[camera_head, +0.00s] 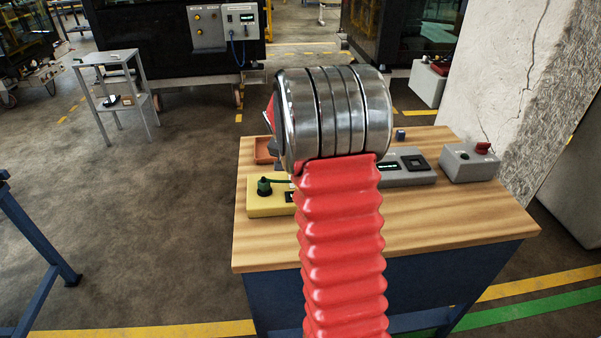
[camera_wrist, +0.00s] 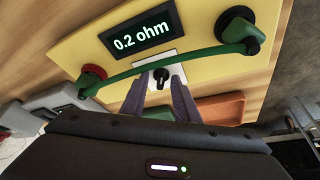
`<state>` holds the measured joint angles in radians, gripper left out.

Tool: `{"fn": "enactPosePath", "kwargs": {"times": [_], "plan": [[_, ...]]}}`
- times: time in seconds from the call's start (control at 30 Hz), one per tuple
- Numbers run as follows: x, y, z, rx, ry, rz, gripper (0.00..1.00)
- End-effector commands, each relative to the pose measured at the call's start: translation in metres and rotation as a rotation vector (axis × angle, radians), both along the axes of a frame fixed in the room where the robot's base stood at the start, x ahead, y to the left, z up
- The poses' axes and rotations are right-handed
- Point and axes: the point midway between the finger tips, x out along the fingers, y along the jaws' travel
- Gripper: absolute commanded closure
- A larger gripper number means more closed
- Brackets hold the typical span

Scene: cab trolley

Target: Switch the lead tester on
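The lead tester is a yellow box (camera_wrist: 215,50) in the wrist view; in the head view its left part (camera_head: 262,209) shows on the bench beside my arm. Its display (camera_wrist: 140,34) is lit and reads "0.2 ohm". A green lead (camera_wrist: 135,70) runs between a red terminal (camera_wrist: 92,74) and a black terminal (camera_wrist: 238,22). A small black switch knob (camera_wrist: 161,74) sits on a white plate. My gripper (camera_wrist: 162,86) has its two fingers apart, pointing at the plate, with the knob between their tips. Contact cannot be told. In the head view my arm hides the gripper.
The wooden bench top (camera_head: 440,225) also holds a grey box with a display (camera_head: 410,180), a grey box with a red switch (camera_head: 468,164), a small dark block (camera_head: 400,135) and an orange tray (camera_head: 262,150). A cracked pillar (camera_head: 500,70) stands behind right.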

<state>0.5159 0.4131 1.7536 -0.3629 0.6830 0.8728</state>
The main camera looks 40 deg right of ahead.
Motion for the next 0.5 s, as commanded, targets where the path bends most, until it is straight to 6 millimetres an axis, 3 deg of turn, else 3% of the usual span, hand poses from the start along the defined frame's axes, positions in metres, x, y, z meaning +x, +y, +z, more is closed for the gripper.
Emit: {"fn": "enactPosePath", "kwargs": {"times": [0.27,0.5], "plan": [[-0.002,0.004,0.012,-0.001,-0.001,0.0,0.72],[-0.007,0.017,0.045,-0.002,-0.004,0.001,0.72]]}}
